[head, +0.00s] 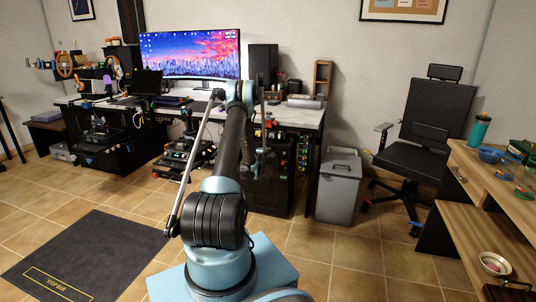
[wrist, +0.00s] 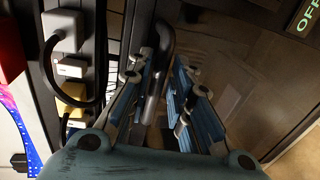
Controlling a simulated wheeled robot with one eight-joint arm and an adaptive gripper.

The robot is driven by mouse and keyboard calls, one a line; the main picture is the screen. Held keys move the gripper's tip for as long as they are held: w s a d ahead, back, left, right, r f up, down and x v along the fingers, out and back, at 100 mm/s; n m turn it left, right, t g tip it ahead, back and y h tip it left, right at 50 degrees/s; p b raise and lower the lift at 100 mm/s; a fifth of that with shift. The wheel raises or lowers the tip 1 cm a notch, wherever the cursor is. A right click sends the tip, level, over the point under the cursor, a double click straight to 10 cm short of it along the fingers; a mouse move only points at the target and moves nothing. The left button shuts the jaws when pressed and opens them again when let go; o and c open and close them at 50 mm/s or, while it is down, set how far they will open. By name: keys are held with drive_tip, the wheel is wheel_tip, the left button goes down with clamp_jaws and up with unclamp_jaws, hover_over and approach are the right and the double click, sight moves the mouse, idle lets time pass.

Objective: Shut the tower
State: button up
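The black tower (head: 282,192) stands on the floor under the right part of the desk, partly hidden behind my arm. In the wrist view a dark, glossy, brownish panel (wrist: 245,85) fills the right side, and a dark curved handle (wrist: 166,40) stands at its left edge. My gripper (wrist: 164,68) has its two blue-padded fingers parted, with the handle bar between them. I cannot tell whether either finger touches it. In the head view my gripper (head: 258,164) hangs in front of the tower. How far the tower is open is unclear.
White plugs and cables (wrist: 64,70) lie left of the handle. A grey bin (head: 339,190) stands right of the tower, with an office chair (head: 430,125) beyond. A wooden desk (head: 480,215) is at the right. The tiled floor at front left holds a dark mat (head: 85,255).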

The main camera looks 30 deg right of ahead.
drive_tip(key=shift+w+d, duration=0.2)
drive_tip(key=shift+d, duration=0.2)
clamp_jaws()
drive_tip(key=shift+d, duration=0.1)
